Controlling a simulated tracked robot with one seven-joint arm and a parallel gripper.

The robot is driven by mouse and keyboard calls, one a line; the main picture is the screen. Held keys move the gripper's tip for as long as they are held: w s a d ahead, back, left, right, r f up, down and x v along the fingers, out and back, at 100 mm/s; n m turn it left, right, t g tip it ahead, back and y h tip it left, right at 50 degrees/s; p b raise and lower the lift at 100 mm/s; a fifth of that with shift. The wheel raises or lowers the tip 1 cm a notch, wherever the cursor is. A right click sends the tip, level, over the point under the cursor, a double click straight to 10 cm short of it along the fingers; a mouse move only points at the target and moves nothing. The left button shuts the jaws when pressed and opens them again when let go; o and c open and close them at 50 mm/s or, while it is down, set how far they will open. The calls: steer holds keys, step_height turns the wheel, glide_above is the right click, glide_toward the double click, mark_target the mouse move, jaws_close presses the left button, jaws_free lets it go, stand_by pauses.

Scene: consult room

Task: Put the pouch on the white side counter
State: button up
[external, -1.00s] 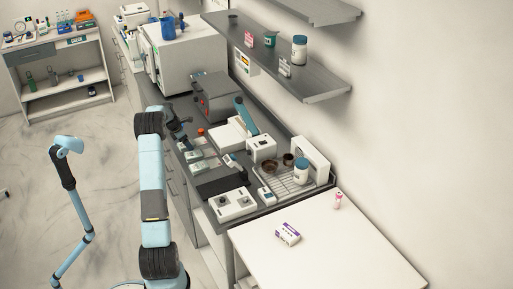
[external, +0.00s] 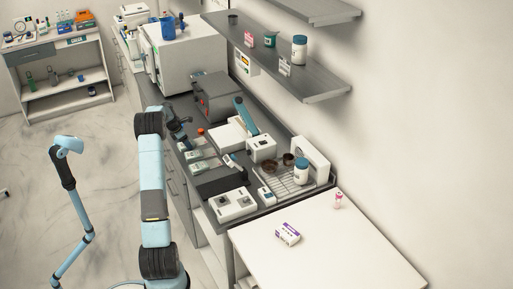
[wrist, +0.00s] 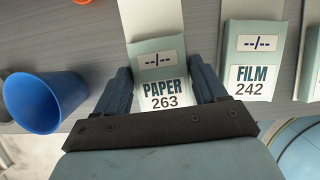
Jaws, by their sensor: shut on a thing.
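In the wrist view, my gripper (wrist: 160,75) is shut on the pale green and white pouch labelled PAPER 263 (wrist: 163,98), with one finger on each side of it. The pouch lies over the grey worktop; I cannot tell whether it is lifted. In the external view my gripper (external: 178,131) is small and dark above the grey worktop, and the held pouch is hard to make out. The white side counter (external: 335,250) is at the lower right, at the near end of the worktop.
A similar pouch labelled FILM 242 (wrist: 247,62) lies just right of the held one. A blue cup (wrist: 45,102) is at the left. A purple and white box (external: 288,234) and a small pink-labelled item (external: 338,201) are on the side counter; most of its top is clear.

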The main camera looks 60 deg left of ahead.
steer(key=shift+r, duration=0.2)
step_height(320, 180, up, 2)
steer(key=shift+r, duration=0.2)
steer(key=s+d+r, duration=0.8)
steer(key=d+r, duration=0.2)
steer(key=d, duration=0.1)
steer(key=shift+d, duration=0.25)
steer(key=shift+r, duration=0.15)
